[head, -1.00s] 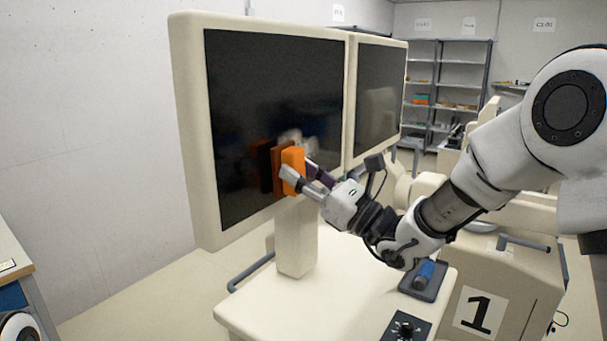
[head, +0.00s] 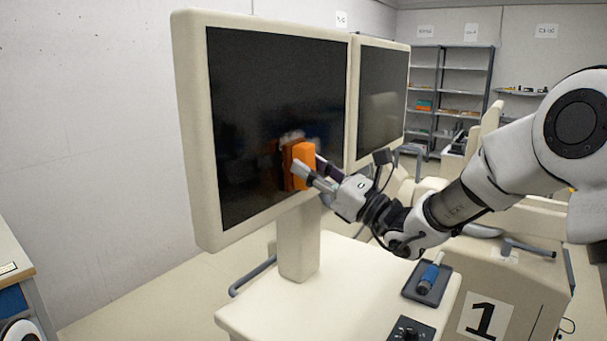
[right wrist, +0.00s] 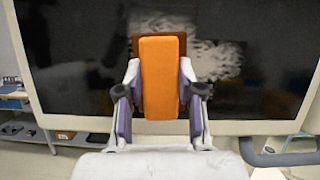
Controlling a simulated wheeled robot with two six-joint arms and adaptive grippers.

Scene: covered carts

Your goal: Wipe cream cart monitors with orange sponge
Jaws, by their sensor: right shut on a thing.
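My right gripper (head: 310,168) is shut on the orange sponge (head: 304,163), which stands upright at the lower right part of the near monitor's dark screen (head: 262,105). The sponge also shows between the fingers in the right wrist view (right wrist: 160,78). I cannot tell for sure whether it touches the glass. Pale smudges (right wrist: 215,58) show on the screen beside and behind the sponge. A second cream-framed monitor (head: 382,95) stands behind to the right, with a faint hazy patch on its screen. My left gripper is not in view.
The cream cart top (head: 290,308) holds the monitor post (head: 298,245), a dark tray (head: 428,283) with a blue-handled item and a black knob panel (head: 410,330). A cart part marked 1 (head: 485,317) stands at right. Grey shelves (head: 450,95) are far behind.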

